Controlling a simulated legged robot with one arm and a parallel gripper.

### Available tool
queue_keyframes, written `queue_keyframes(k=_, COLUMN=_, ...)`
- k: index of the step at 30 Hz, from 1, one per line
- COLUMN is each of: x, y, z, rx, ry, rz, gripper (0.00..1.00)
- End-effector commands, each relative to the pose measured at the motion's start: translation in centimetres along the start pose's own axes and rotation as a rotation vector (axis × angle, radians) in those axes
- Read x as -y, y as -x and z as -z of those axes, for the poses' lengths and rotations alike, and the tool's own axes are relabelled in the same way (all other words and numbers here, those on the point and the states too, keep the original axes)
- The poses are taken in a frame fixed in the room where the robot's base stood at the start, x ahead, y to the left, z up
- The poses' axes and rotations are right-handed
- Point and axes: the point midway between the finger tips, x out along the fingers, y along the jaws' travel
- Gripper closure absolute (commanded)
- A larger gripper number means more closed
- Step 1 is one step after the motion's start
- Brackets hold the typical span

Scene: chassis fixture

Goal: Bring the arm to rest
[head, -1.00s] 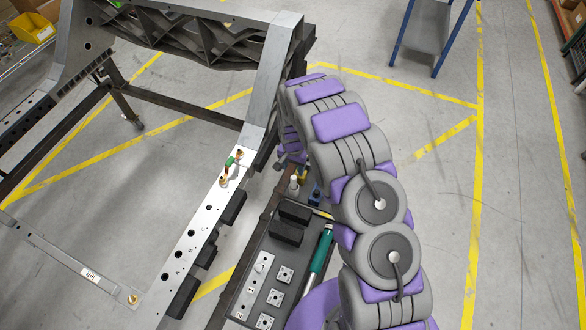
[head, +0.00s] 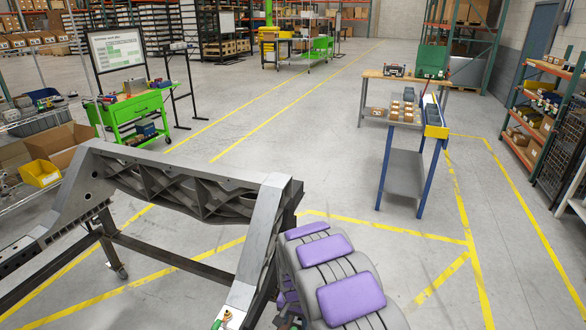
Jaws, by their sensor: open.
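My grey and purple arm reaches up from the bottom edge of the head view, right of the grey metal chassis frame (head: 185,192). My gripper does not show; the arm's far end is hidden behind its own links and the frame's corner post. I cannot tell whether the arm touches the frame. A small green and brass part (head: 222,319) sits on the frame's near plate at the bottom edge.
A blue-legged stand (head: 405,172) and a wooden workbench (head: 385,75) stand beyond the arm. A green cart (head: 135,110) and a yellow bin (head: 40,173) are at the left. Shelves (head: 545,110) line the right. Yellow-lined floor between them is clear.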

Motion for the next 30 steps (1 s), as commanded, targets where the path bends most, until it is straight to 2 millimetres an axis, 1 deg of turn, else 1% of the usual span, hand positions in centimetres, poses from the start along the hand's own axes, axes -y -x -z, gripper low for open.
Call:
queue_keyframes(k=1, x=-1.1, y=2.1, z=-0.1, rx=-0.004, ry=0.004, rz=-0.002, gripper=0.45)
queue_keyframes(k=2, x=-1.7, y=3.1, z=-0.4, rx=-0.001, ry=0.007, rz=-0.006, gripper=0.45)
queue_keyframes(k=3, x=-2.5, y=4.4, z=-0.6, rx=0.0, ry=0.013, rz=-0.009, gripper=0.45)
queue_keyframes(k=5, x=-3.6, y=6.3, z=-1.1, rx=0.003, ry=0.021, rz=-0.013, gripper=0.45)
queue_keyframes(k=6, x=-4.5, y=7.5, z=-1.6, rx=0.008, ry=0.027, rz=-0.017, gripper=0.45)
queue_keyframes(k=11, x=-7.6, y=12.1, z=-3.7, rx=0.019, ry=0.052, rz=-0.027, gripper=0.45)
queue_keyframes(k=12, x=-8.4, y=13.2, z=-4.4, rx=0.024, ry=0.059, rz=-0.029, gripper=0.45)
queue_keyframes(k=14, x=-9.6, y=14.7, z=-5.6, rx=0.034, ry=0.068, rz=-0.033, gripper=0.45)
queue_keyframes(k=15, x=-10.3, y=15.7, z=-6.3, rx=0.036, ry=0.074, rz=-0.033, gripper=0.45)
queue_keyframes(k=17, x=-11.4, y=17.1, z=-7.4, rx=0.04, ry=0.085, rz=-0.032, gripper=0.45)
queue_keyframes(k=18, x=-12.2, y=18.1, z=-8.2, rx=0.045, ry=0.091, rz=-0.032, gripper=0.45)
queue_keyframes(k=23, x=-15.1, y=21.3, z=-11.9, rx=0.064, ry=0.123, rz=-0.03, gripper=0.45)
queue_keyframes(k=24, x=-15.7, y=22.0, z=-12.9, rx=0.068, ry=0.131, rz=-0.029, gripper=0.45)
queue_keyframes(k=30, x=-19.0, y=24.9, z=-18.2, rx=0.093, ry=0.178, rz=-0.022, gripper=0.45)
